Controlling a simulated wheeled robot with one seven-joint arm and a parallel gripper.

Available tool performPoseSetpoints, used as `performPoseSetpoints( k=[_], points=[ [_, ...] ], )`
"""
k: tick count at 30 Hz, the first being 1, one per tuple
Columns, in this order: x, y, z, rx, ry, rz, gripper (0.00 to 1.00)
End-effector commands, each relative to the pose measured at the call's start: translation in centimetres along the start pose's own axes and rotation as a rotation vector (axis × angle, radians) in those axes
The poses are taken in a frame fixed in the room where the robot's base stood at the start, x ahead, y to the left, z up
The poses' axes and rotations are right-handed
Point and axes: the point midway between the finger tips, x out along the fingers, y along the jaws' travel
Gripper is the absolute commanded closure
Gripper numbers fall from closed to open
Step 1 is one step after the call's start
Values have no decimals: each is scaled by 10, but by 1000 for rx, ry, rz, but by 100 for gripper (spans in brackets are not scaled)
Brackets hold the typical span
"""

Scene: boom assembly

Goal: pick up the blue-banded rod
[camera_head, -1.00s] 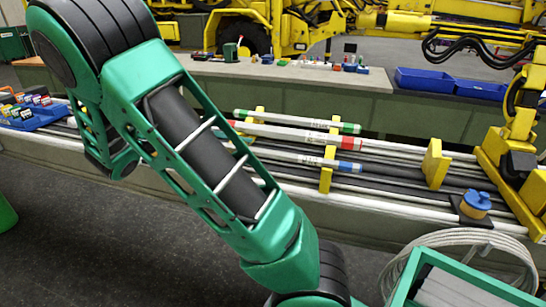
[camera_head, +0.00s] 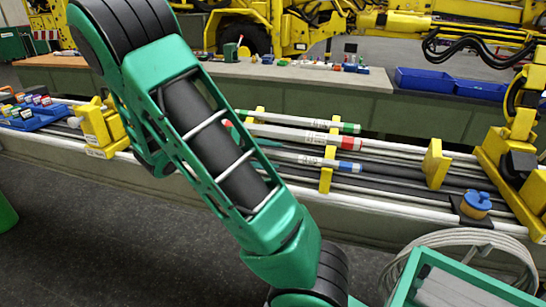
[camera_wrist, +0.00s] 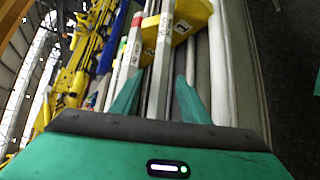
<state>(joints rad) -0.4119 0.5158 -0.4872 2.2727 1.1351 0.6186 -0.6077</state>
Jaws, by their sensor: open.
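The blue-banded rod (camera_head: 310,160) lies on the yellow rack, in front of the red-banded rod (camera_head: 300,135) and the green-banded rod (camera_head: 300,121). In the wrist view my gripper (camera_wrist: 157,97) is open. A grey rod (camera_wrist: 157,75) with a white label runs between its two green fingers, apparently the blue-banded one, though its band is not clear there. The red-banded rod shows to the left, outside the left finger. I cannot tell whether the fingers touch the rod. In the head view my arm hides most of the gripper.
Yellow rack supports (camera_head: 327,165) stand under the rods, and a numbered one (camera_wrist: 178,24) shows beyond the fingers in the wrist view. More yellow blocks (camera_head: 100,127) stand at the left, beside a blue tray (camera_head: 35,117). A coiled cable (camera_head: 480,245) lies at front right.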

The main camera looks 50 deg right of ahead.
Motion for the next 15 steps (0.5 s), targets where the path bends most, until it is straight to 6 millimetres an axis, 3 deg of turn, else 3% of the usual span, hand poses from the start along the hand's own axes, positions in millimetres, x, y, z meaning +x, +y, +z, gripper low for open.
performPoseSetpoints(
  k=[8,12,13,15],
  points=[
    [3,0,0,0,-1,0,61],
    [2,0,0,0,0,-1,94],
    [2,0,0,0,-1,-1,100],
    [2,0,0,0,0,-1,100]
  ],
)
